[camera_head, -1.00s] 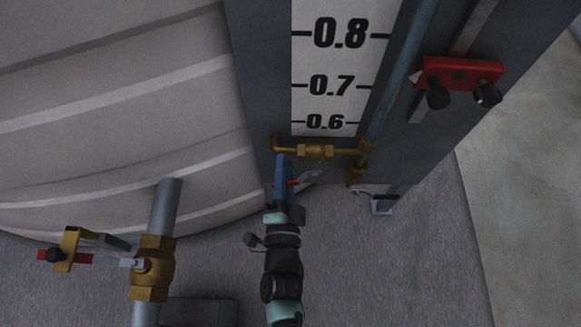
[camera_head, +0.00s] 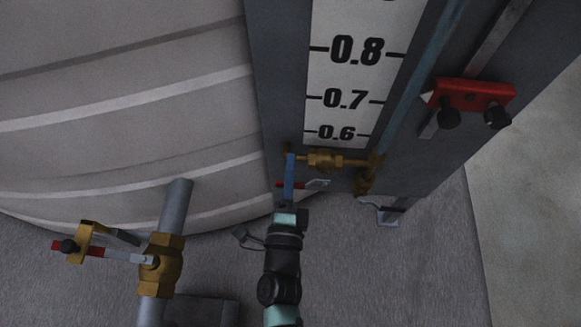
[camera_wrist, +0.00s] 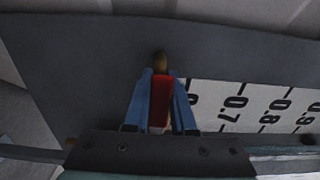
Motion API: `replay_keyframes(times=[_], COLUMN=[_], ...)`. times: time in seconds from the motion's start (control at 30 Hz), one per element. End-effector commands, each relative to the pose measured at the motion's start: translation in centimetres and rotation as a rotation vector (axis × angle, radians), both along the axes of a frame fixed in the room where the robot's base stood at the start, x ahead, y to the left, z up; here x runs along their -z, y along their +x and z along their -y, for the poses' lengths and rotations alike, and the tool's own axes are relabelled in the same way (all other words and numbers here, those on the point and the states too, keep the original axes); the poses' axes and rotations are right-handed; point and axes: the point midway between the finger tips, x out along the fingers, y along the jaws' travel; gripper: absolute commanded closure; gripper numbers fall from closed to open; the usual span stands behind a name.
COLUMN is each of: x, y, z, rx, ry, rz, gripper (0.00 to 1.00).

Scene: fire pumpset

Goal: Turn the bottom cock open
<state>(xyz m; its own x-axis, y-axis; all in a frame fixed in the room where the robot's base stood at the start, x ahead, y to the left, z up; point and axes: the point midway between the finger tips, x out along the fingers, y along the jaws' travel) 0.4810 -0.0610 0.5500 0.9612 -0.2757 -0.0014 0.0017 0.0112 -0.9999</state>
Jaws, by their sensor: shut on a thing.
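The bottom cock (camera_head: 325,161) is a brass valve at the foot of the level gauge, just under the 0.6 mark. Its lever shows below it in the head view, with a grey part (camera_head: 318,184) to the right and a red grip to the left. My gripper (camera_head: 290,172) has blue fingers and is at the lever's red end. In the wrist view, my gripper (camera_wrist: 160,95) is shut on the red grip (camera_wrist: 161,100), one finger on each side. A brass end (camera_wrist: 160,62) shows beyond it. The cock's body is mostly hidden in the wrist view.
The white scale (camera_head: 362,75) and a dark post rise behind the cock. A red clamp with black knobs (camera_head: 475,97) is at the right. Another brass valve (camera_head: 160,265) with a red-tipped lever stands on a pipe at lower left. A ribbed tank fills the left.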

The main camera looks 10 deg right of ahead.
Motion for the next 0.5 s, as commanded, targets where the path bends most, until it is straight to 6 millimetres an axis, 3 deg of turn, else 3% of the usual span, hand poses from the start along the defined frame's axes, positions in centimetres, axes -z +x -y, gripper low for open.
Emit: replay_keyframes(times=[0.33, 0.37, 0.5], x=[-0.07, -0.08, -0.07], y=[-0.03, -0.03, -0.02], z=[-0.01, -0.01, 0.0], rx=[0.001, 0.001, 0.001], ry=[0.007, 0.007, 0.005], rz=[0.003, 0.003, 0.003], gripper=[1.0, 0.71, 0.46])
